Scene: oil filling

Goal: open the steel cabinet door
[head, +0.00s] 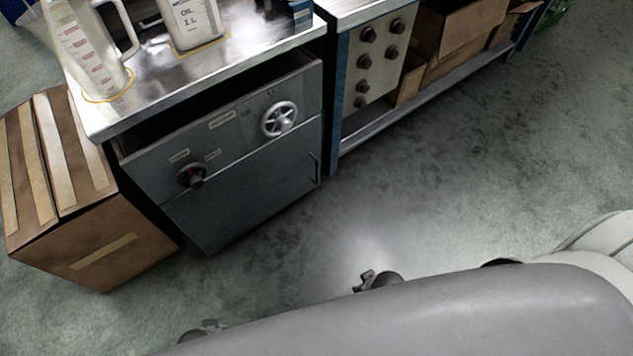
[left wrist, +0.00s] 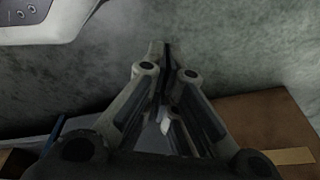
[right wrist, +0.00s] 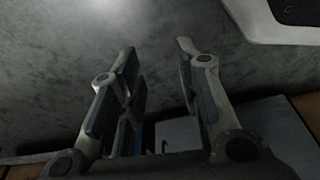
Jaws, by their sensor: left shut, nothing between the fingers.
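The steel cabinet (head: 245,135) stands under the metal worktop in the head view. Its upper panel carries a silver handwheel (head: 280,118) and a dark knob with a red mark (head: 192,175). The plain lower door (head: 245,195) looks closed, with a thin handle (head: 313,167) near its right edge. In the right wrist view part of a grey-blue panel (right wrist: 190,145) shows beyond my right gripper (right wrist: 157,55), which is open and empty. My left gripper (left wrist: 162,50) is shut and empty over the floor. Both grippers are apart from the cabinet.
A cardboard box (head: 110,255) stands on the floor left of the cabinet. A measuring jug (head: 85,50) and an oil container (head: 192,20) stand on the worktop (head: 250,45). A blue-legged bench (head: 336,120) is to the right. The floor before the cabinet is clear.

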